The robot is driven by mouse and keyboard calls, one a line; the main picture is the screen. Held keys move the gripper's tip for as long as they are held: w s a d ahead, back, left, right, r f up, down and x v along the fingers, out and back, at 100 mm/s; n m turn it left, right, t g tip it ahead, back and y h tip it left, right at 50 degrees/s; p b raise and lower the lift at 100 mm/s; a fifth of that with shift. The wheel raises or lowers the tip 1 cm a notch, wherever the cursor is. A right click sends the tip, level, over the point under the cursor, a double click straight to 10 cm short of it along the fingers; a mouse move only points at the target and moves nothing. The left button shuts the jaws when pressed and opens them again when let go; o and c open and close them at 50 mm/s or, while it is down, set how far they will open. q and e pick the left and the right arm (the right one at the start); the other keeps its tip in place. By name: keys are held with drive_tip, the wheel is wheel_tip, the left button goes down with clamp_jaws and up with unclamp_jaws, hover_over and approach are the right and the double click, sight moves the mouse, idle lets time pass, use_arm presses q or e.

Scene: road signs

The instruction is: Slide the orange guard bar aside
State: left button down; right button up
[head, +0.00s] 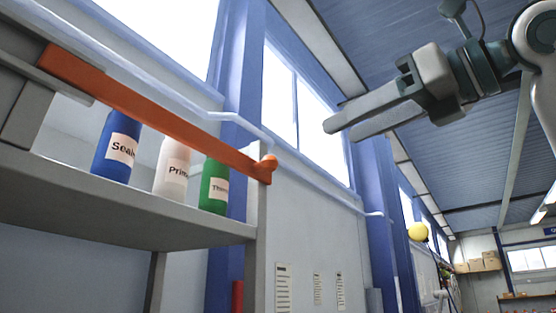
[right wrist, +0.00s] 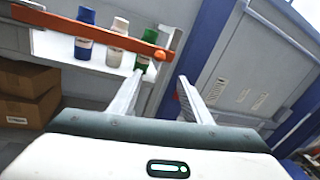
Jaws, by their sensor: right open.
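The orange guard bar (head: 150,112) runs across the front of a grey shelf, in front of the bottles. Its right end has a rounded orange knob (head: 267,166) by the shelf's right post. The bar (right wrist: 85,34) and its knob also show in the right wrist view, ahead of the fingers. My right gripper (head: 331,130) is open and empty, up and to the right of the knob, apart from the bar. Its two fingers (right wrist: 158,95) point toward the shelf in the right wrist view. My left gripper is in neither view.
Behind the bar on the shelf (head: 130,208) stand a blue bottle (head: 117,147), a white bottle (head: 171,165) and a green bottle (head: 214,187). Cardboard boxes (right wrist: 28,95) sit at the left of the wrist view. A blue pillar (head: 237,75) rises behind the shelf.

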sight(276, 162)
drive_tip(key=p+x, duration=0.7)
drive_tip(key=x, duration=0.8)
drive_tip(key=shift+w+a+r, duration=0.1)
drive_tip(key=shift+w+a, duration=0.55)
drive_tip(key=shift+w, duration=0.05)
drive_tip(key=shift+s, duration=0.1)
clamp_jaws()
